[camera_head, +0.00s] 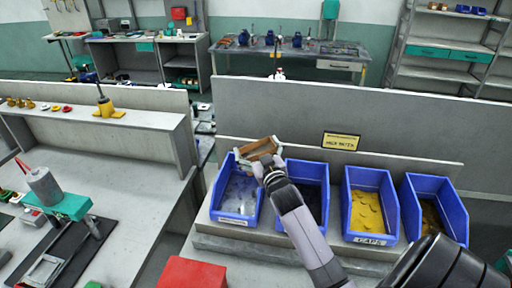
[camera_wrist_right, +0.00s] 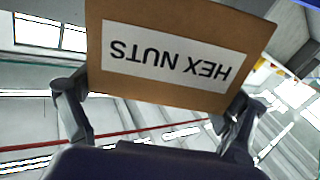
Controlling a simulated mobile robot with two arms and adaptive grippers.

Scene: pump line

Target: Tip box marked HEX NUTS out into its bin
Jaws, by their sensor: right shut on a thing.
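The brown box marked HEX NUTS (camera_head: 258,148) is held in the air near the back edges of the two left blue bins. My right gripper (camera_head: 268,168) is shut on it. In the wrist view the box (camera_wrist_right: 180,55) sits between the two fingers (camera_wrist_right: 155,120), and its white label reads upside down. In the head view it appears open at the top and somewhat tilted; its contents are not clear. The leftmost blue bin (camera_head: 218,208) holds pale, clear-looking pieces. The bin beside it (camera_head: 323,200) looks dark inside, partly hidden by my right arm. My left gripper is out of view.
Two more blue bins stand to the right: one labelled CAPS (camera_head: 370,239) with yellow discs, one (camera_head: 459,213) with yellowish pieces. A yellow sign (camera_head: 341,141) is on the low wall behind. A red box (camera_head: 192,273) lies in front. A workbench (camera_head: 150,200) is at left.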

